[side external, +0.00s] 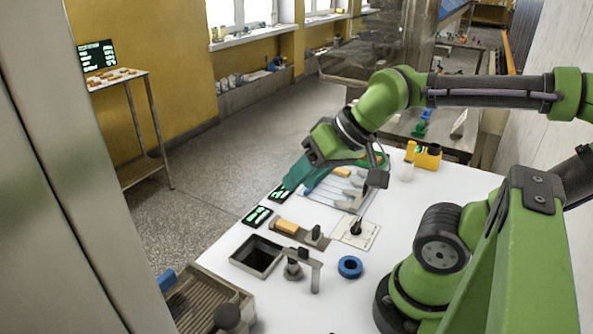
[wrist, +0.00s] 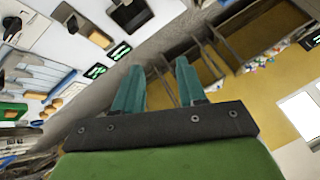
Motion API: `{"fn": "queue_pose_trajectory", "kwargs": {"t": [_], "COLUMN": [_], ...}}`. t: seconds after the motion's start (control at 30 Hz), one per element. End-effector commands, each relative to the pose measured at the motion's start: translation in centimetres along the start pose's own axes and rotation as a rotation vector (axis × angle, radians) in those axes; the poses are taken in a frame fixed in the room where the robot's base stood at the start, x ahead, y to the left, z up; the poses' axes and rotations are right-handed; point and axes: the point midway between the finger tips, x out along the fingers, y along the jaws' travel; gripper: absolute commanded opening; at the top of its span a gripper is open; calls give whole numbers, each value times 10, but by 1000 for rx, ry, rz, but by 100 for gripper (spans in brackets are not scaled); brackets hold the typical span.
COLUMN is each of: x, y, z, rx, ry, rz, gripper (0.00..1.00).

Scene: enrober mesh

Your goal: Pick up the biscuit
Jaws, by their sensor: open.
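My gripper (side external: 291,180) has teal fingers, spread apart with nothing between them. In the wrist view the open fingers (wrist: 158,82) point out past the table edge over the floor. In the side external view they hang above the far-left part of the white table, beside the wire mesh (side external: 331,193). A tan, biscuit-like piece (side external: 342,172) lies at the mesh's far end, partly hidden by my gripper. Small tan pieces (wrist: 56,103) show near the table edge in the wrist view. A yellow-orange block (side external: 287,226) lies on a brown board; I cannot tell which is the biscuit.
Two dark panels with green displays (side external: 257,216) lie by the table's left edge. A square dark opening (side external: 257,256), a grey stand (side external: 316,272) and a blue ring (side external: 350,267) are nearer. A yellow box (side external: 428,158) stands at the back. Bare white table lies between some items.

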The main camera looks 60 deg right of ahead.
Motion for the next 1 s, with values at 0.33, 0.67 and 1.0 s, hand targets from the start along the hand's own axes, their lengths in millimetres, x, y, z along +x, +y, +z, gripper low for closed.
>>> {"fn": "queue_pose_trajectory", "kwargs": {"t": [0.33,0.67,1.0], "x": [0,0,26], "y": [0,0,23], "z": [0,0,-14], "rx": [0,0,62], "ry": [0,0,-91], "rz": [0,0,90], "gripper": [40,60,60]}}
